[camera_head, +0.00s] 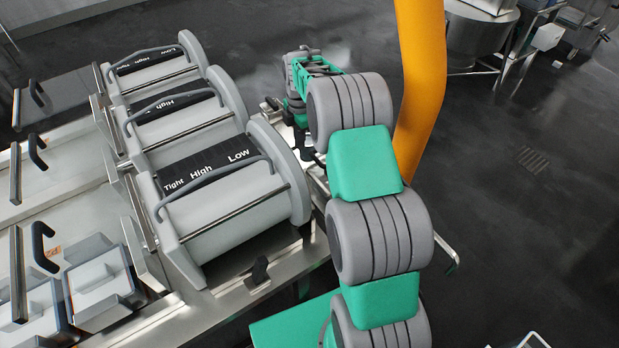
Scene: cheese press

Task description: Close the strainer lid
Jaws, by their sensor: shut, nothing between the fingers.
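Three grey drum-shaped press units stand in a row, each with a curved handle and a black label strip. The nearest unit (228,205) reads "Tight High Low"; the middle unit (188,132) and the far unit (152,72) look alike. I cannot tell for certain which part is the strainer lid. My gripper (307,152) is shut and empty, low at the right side of the row, beside the nearest and middle units. My arm partly hides it, so contact with the units cannot be seen.
Flat panels with black handles (38,152) line the left side. Grey-white square boxes (100,285) sit at the lower left. A small black knob (260,270) stands on the metal frame before the nearest unit. An orange post (420,80) rises right of my arm. Open dark floor (530,220) lies right.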

